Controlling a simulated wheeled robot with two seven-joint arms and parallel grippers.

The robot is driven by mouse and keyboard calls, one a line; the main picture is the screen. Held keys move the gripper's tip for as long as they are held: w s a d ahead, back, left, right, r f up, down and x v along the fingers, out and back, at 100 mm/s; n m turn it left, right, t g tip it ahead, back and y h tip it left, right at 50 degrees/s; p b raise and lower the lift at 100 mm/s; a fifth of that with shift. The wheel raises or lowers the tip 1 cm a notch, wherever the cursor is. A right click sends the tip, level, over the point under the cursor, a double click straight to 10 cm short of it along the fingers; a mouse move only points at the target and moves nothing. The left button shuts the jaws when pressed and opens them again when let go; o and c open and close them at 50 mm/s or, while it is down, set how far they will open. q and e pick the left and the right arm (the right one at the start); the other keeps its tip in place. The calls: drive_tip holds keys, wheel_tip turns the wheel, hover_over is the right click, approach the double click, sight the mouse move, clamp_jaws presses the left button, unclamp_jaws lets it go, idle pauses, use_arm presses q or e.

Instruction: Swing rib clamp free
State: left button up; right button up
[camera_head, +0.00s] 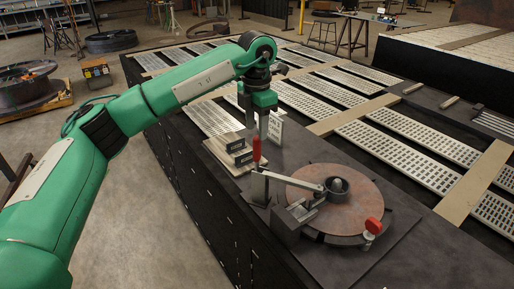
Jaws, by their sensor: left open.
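The clamp (292,181) stands at the left of a round, rust-brown steel reel disc (355,208). Its red handle (257,148) points up, and its pale bar reaches over the disc to near the central hub (336,186). A second red knob (374,226) sits at the disc's right front edge. My left gripper (257,122) is open and points down just above the upright red handle. Whether its fingers touch the handle is not clear. My right gripper is not in view.
A grey block (285,225) stands at the disc's left front. Stacked labelled plates (233,150) lie left of the handle, close to the gripper. Slotted panels (375,148) cover the bench behind. The dark bench top at front right is clear.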

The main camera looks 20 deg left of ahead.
use_arm(q)
drive_tip(key=p, duration=0.2)
hover_over(257, 168)
drive_tip(key=w, duration=0.1)
drive_tip(key=f, duration=0.7)
drive_tip(key=shift+a+f, duration=0.2)
drive_tip(key=shift+f, duration=0.6)
clamp_jaws()
